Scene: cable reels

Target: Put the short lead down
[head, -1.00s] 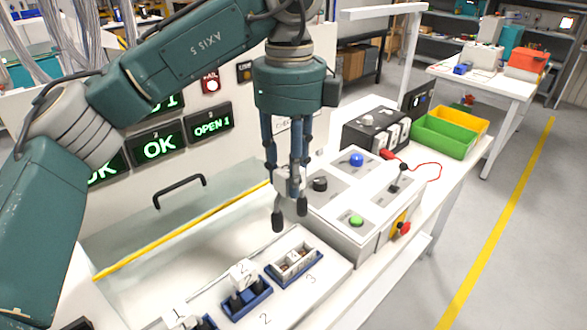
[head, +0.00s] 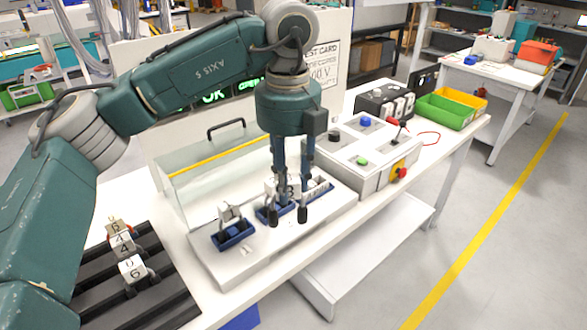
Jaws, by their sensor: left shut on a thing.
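My left gripper (head: 288,214) points down over the white test fixture (head: 250,258), in front of the middle and far blue cradles. It is shut on a small white piece marked 3 (head: 291,190), partly hidden by the fingers; I take this to be the lead. The far blue cradle (head: 322,191) is partly hidden by the gripper. The middle blue cradle (head: 263,216) is also partly covered. The near blue cradle (head: 233,236) holds a white piece (head: 230,212). My right gripper is not in view.
A black slotted rack (head: 145,305) at lower left holds several numbered white pieces (head: 131,269). A grey control box (head: 362,155) with coloured knobs stands right of the fixture. Green (head: 446,112) and yellow bins stand farther back. The clear guard (head: 215,165) stands behind the fixture.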

